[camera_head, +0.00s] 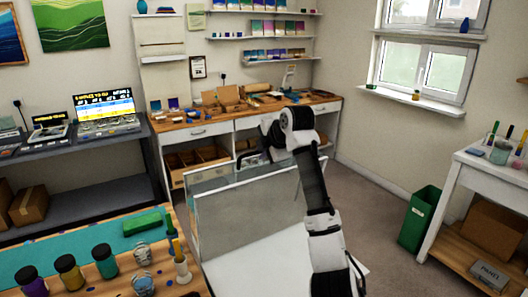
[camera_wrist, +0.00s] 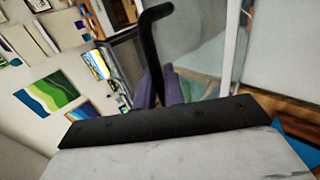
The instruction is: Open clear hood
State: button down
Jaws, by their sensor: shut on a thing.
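The clear hood (camera_head: 245,212) stands over a white base (camera_head: 258,272) in the middle of the head view, its large see-through panel upright. I cannot tell how far it is raised. In the wrist view a black curved handle (camera_wrist: 154,24) runs down between two purple-grey fingers. My gripper (camera_wrist: 168,82) is shut on this handle, and clear panelling (camera_wrist: 200,45) shows just beyond it. In the head view my arm reaches up past the hood's right side and bends over behind it, so the fingertips are hidden or too small to make out.
A table with several bottles (camera_head: 104,261) and a green block (camera_head: 142,224) stands at the left. A long wooden bench (camera_head: 195,128) is behind the hood. A green bin (camera_head: 419,218) and a white cart (camera_head: 487,180) stand at the right. Floor (camera_head: 372,200) is clear between.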

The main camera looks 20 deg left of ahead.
jog(key=c, duration=1.6)
grip_release()
jog(key=shift+f, duration=0.1)
jog(key=shift+c, duration=0.2)
jog(key=b+v, duration=0.4)
jog(key=v, duration=1)
jog(key=shift+w+a, duration=0.1)
